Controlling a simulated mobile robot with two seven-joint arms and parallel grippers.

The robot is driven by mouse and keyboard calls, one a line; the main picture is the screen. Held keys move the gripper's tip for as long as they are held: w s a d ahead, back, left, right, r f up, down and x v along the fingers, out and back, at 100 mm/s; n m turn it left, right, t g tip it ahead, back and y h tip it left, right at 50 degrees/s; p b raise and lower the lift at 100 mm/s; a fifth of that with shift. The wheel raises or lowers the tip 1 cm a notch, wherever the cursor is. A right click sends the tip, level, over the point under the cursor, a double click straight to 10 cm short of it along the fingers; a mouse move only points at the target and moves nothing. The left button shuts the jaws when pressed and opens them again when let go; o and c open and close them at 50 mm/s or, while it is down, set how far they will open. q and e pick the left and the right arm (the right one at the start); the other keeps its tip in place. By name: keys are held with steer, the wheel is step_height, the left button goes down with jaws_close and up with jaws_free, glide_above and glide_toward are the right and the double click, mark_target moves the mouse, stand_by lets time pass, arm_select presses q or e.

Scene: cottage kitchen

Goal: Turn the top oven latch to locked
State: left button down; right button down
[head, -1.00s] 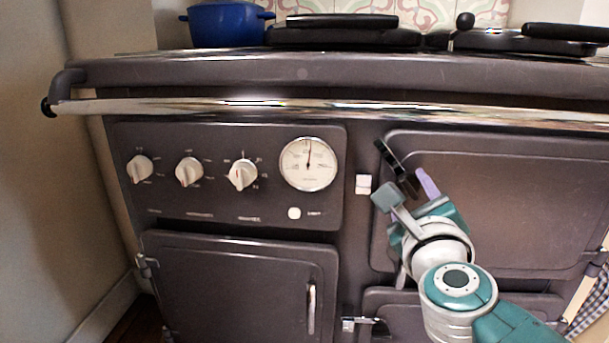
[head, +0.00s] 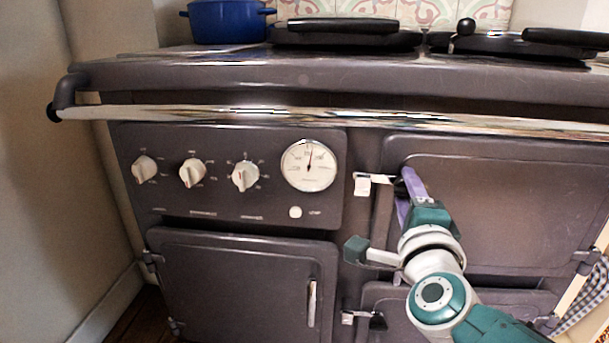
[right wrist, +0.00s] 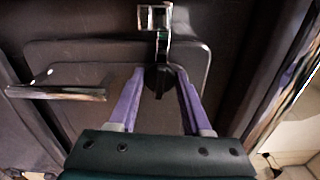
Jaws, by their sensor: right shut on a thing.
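The top oven latch (head: 380,179) is at the left edge of the upper right oven door (head: 490,205). It now lies about level, reaching from the pale catch (head: 362,186) toward the door. My right gripper (head: 404,182) has its purple fingers shut on the latch's dark end. In the right wrist view the latch (right wrist: 162,52) runs from a metal catch (right wrist: 155,17) down between the two fingertips (right wrist: 160,76). The fingers hide part of the latch end. My left gripper is not in view.
A chrome rail (head: 290,113) runs across the range above the doors. A lower door latch (head: 358,317) is below the held one. Control knobs (head: 192,172) and a round gauge (head: 308,165) are to the left. A blue pot (head: 226,22) stands on top.

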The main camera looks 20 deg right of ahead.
steer(key=shift+n, duration=0.5)
steer(key=shift+c, duration=1.7)
jaws_free()
steer(key=shift+s+a, duration=0.15)
steer(key=shift+s, duration=0.05)
steer(key=p+v, duration=0.2)
steer(key=v, duration=0.7)
steer(key=shift+s+p, duration=0.2)
steer(key=shift+p, duration=0.15)
steer(key=shift+w+a, duration=0.1)
steer(key=shift+w, duration=0.05)
